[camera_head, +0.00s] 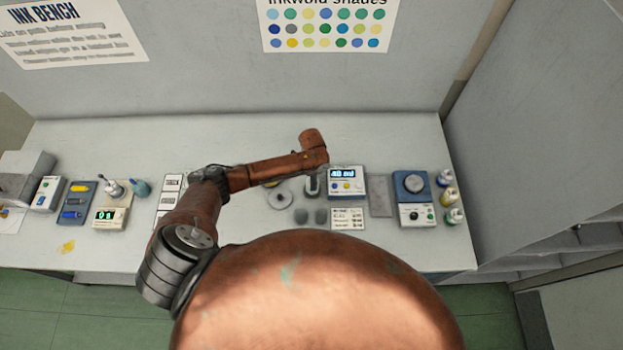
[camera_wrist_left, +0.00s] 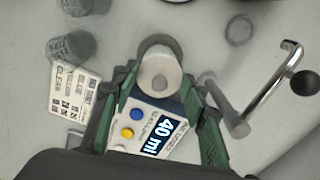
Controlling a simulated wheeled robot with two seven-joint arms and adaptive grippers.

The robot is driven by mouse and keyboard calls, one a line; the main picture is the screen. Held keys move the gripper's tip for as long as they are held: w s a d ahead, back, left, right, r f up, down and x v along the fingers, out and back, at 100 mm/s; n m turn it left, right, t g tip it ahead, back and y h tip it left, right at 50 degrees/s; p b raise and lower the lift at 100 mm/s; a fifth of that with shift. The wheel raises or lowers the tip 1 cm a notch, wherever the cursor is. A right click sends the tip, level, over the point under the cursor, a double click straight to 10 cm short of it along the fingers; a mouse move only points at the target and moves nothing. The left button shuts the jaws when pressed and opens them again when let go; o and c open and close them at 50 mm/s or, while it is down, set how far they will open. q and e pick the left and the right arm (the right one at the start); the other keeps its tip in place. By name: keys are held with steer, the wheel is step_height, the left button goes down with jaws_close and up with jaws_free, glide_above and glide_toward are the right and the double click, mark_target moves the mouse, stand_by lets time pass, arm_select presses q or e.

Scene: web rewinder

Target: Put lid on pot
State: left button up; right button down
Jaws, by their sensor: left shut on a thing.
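My left gripper (camera_head: 312,186) hangs from the wrist above the bench, just left of the metering box, largely hidden by my arm in the head view. No pot can be told for sure. A grey disc (camera_head: 280,199) lies left of the gripper. My right gripper is out of view.
The metering box (camera_head: 346,183), reading 40 ml, stands right of the gripper. Two grey cups (camera_wrist_left: 71,47) and a printed card (camera_head: 348,218) lie nearer me. A crank with a black ball (camera_wrist_left: 305,83) rises close by. Bottles (camera_head: 450,196) and instruments stand farther right.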

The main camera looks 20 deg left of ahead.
arm_select(q)
steer(key=o, duration=0.8)
steer(key=shift+o, duration=0.3)
steer(key=o, duration=0.4)
steer(key=shift+o, duration=0.2)
steer(key=shift+r, duration=0.1)
